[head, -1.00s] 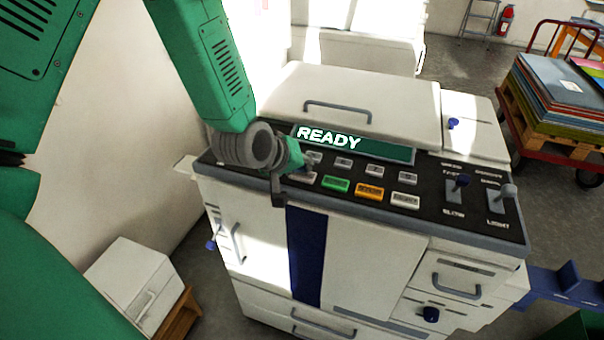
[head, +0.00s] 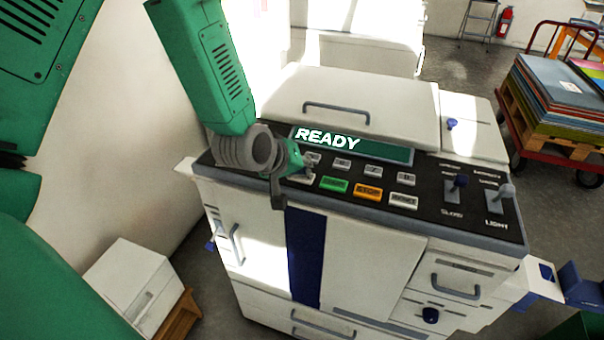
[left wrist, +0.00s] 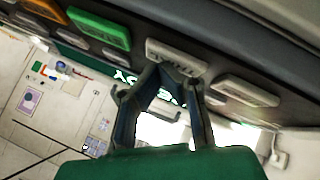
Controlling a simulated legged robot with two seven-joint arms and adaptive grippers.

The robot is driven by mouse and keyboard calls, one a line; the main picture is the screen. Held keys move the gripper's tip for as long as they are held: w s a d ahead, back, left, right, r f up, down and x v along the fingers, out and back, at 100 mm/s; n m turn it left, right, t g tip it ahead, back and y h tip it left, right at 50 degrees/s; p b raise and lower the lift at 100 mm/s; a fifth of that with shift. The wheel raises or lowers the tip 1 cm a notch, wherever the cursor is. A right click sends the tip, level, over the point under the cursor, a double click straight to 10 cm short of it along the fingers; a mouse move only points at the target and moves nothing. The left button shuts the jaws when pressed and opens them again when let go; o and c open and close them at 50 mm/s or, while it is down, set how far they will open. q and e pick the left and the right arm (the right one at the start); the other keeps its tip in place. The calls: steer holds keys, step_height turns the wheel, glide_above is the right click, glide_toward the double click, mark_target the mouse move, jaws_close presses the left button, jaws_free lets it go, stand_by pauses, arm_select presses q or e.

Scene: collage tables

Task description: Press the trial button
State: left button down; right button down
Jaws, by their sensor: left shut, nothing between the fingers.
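The white and grey machine carries a black control panel (head: 430,205) with a display (head: 355,145) reading READY. My left gripper (head: 292,184) is shut and empty over the left end of the lower button row. In the left wrist view, its fingertips (left wrist: 172,72) are at a pale button (left wrist: 177,55) beside the green button (left wrist: 100,28); I cannot tell whether they touch. Another pale button (left wrist: 248,90) lies on the other side. The pale buttons' lettering is too blurred to read there. The head view shows the green button (head: 333,184) just right of the gripper.
Orange (head: 368,193) and white (head: 404,200) buttons continue the row, with two levers (head: 457,190) farther right. A white sheet-like piece with a blue patch (head: 538,291) is at the blue side tray (head: 583,287). A loaded red cart (head: 552,150) stands at right.

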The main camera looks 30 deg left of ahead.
arm_select(q)
steer(key=shift+a+r+p, duration=0.2)
steer(key=shift+r+p, duration=0.35)
steer(key=shift+r, duration=0.15)
step_height(320, 180, up, 5)
steer(key=p, duration=0.4)
steer(key=shift+r+p, duration=0.1)
steer(key=shift+p, duration=0.2)
stand_by(0.3)
